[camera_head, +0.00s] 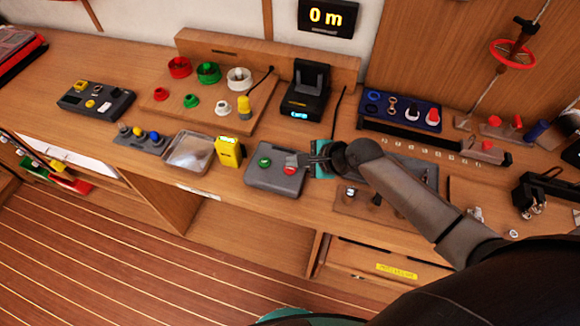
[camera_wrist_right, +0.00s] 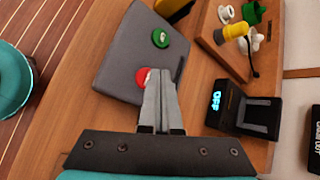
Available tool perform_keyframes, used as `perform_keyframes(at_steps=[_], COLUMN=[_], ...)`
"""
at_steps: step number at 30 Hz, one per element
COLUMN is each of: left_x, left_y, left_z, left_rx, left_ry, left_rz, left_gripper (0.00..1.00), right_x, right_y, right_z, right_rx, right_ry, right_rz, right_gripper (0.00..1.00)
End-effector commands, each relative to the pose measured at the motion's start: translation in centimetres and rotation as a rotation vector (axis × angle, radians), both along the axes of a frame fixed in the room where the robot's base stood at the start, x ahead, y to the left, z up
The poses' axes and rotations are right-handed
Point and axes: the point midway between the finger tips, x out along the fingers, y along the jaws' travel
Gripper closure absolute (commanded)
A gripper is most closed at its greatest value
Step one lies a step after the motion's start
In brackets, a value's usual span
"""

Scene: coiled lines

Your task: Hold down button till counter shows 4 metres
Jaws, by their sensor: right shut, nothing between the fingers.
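The counter (camera_head: 327,17) is a black display on the back wall and reads "0 m" in yellow. A grey control box (camera_head: 262,182) lies on the bench with a green button (camera_head: 264,162) and a red button (camera_head: 290,169). The box also shows in the right wrist view (camera_wrist_right: 128,50), with the green button (camera_wrist_right: 160,38) and the red button (camera_wrist_right: 142,76), which the fingers partly cover. My right gripper (camera_head: 300,160) is shut and empty, its tips at the red button; I cannot tell whether they touch it. My left gripper is out of view.
A black device (camera_head: 305,103) with a small lit screen stands behind the box; the screen reads "OFF" in the right wrist view (camera_wrist_right: 216,101). A yellow device (camera_head: 229,152) and a clear tray (camera_head: 188,152) lie left of the box. The bench's front edge is close.

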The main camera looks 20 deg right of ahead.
Motion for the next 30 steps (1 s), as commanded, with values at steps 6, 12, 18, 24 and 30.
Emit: perform_keyframes(at_steps=[6,12,18,24,30], left_x=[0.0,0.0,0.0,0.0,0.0], left_y=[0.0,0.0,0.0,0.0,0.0], left_z=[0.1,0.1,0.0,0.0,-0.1], left_rx=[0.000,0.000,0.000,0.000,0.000], left_ry=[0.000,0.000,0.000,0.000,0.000], left_rz=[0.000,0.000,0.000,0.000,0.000], left_gripper=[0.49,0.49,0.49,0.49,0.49], right_x=[0.0,0.0,0.0,0.0,0.0], right_y=[0.0,0.0,0.0,0.0,0.0], right_z=[-0.7,-0.7,-0.8,-1.0,-1.2], right_rx=[0.001,0.001,0.001,0.001,0.001], right_ry=[0.000,0.000,0.000,0.000,0.000], right_rz=[-0.002,-0.001,-0.001,-0.001,-0.001], right_gripper=[1.00,1.00,1.00,1.00,1.00])
